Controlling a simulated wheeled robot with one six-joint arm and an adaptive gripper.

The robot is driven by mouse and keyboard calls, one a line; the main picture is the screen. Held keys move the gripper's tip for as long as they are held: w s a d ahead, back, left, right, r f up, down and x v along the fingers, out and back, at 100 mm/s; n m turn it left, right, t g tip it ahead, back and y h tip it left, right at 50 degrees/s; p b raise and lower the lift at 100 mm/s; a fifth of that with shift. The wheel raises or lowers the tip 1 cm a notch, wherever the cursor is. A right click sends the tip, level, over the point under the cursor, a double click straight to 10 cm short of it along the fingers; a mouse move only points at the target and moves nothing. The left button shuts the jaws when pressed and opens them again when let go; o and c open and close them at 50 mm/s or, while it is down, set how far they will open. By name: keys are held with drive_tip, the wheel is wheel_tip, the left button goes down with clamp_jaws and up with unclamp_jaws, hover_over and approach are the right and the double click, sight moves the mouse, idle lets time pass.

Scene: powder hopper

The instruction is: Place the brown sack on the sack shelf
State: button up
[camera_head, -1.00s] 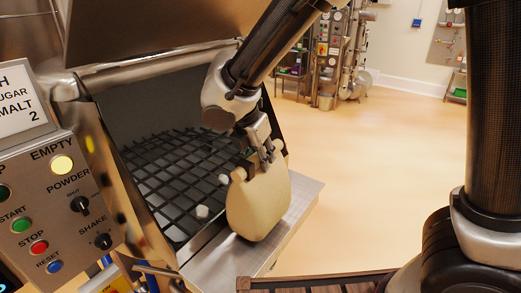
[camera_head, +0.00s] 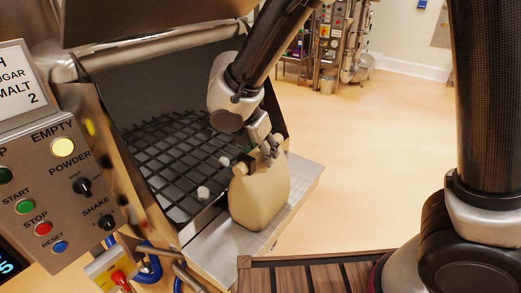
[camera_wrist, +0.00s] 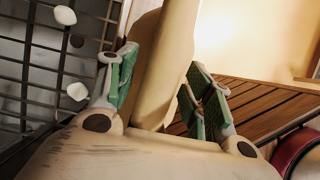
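The brown sack (camera_head: 260,192), pale tan and plump with a narrow top, is upright and slightly tilted at the hopper's front. Its underside is at the bare steel sack shelf (camera_head: 297,187); I cannot tell whether it rests there or hangs just above. My gripper (camera_head: 266,150) is at the sack's top, coming from above. In the wrist view the green-padded fingers (camera_wrist: 162,88) lie on both sides of the sack's gathered top (camera_wrist: 165,50) and look shut on it.
The open hopper with a black grid (camera_head: 165,160) is just left of the sack, with white lumps (camera_head: 203,192) on it. A control panel (camera_head: 60,190) stands at left. A slatted wooden surface (camera_head: 320,276) is in front. Open floor lies to the right.

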drive_tip(key=shift+r, duration=0.1)
drive_tip(key=v, duration=1.2)
drive_tip(key=d+r+m+g+y, duration=0.1)
drive_tip(key=d+r+m, duration=0.1)
drive_tip(key=d+m, duration=0.65)
drive_tip(key=d+r+m, duration=0.3)
drive_tip(key=d+m, duration=0.1)
drive_tip(key=d, duration=0.9)
drive_tip(key=s+d+m+t+y, duration=0.1)
drive_tip(key=s+d+m+t, duration=0.1)
drive_tip(key=s+d+m, duration=1)
drive_tip(key=d+m, duration=0.3)
drive_tip(key=m, duration=0.1)
drive_tip(key=shift+d+y, duration=0.25)
drive_tip(key=shift+y, duration=0.15)
